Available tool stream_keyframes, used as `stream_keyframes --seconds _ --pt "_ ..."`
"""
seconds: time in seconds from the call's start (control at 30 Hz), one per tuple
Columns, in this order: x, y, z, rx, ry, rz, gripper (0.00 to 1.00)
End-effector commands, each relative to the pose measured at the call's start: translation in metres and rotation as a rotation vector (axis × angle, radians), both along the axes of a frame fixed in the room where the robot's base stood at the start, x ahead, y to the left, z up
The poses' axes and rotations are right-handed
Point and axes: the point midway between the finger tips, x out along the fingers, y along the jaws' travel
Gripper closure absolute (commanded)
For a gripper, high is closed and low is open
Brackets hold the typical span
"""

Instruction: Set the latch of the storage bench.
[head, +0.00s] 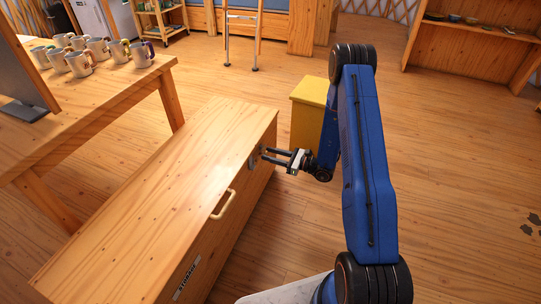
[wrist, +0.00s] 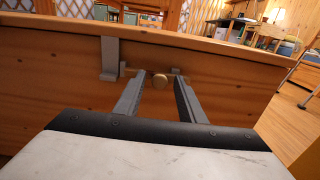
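The storage bench (head: 150,200) is a long wooden chest with a closed lid, a pale handle (head: 223,205) and a "STORAGE" label on its front. Its latch (head: 255,157) is at the far end of the front face. My gripper (head: 268,155) points at the latch.
A yellow box (head: 307,110) stands beyond the bench, close to my arm. A wooden table (head: 100,100) with several mugs (head: 75,52) is at the left. The floor (head: 450,150) to the right is mostly clear.

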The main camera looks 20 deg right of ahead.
Motion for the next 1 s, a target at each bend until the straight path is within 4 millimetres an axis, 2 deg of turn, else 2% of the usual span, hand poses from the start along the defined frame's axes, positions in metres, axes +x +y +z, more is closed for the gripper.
stream_keyframes --seconds 0.3,0.4,0.47,0.73,1.0 --pt "0.001 0.002 0.0 0.0 0.0 0.0 0.64" --pt "0.001 0.001 0.0 0.0 0.0 0.0 0.88" --pt "0.001 0.001 0.0 0.0 0.0 0.0 1.0" --pt "-0.003 0.005 0.0 0.001 0.002 0.001 1.0" --pt "-0.036 0.031 0.0 0.001 0.003 0.001 1.0"
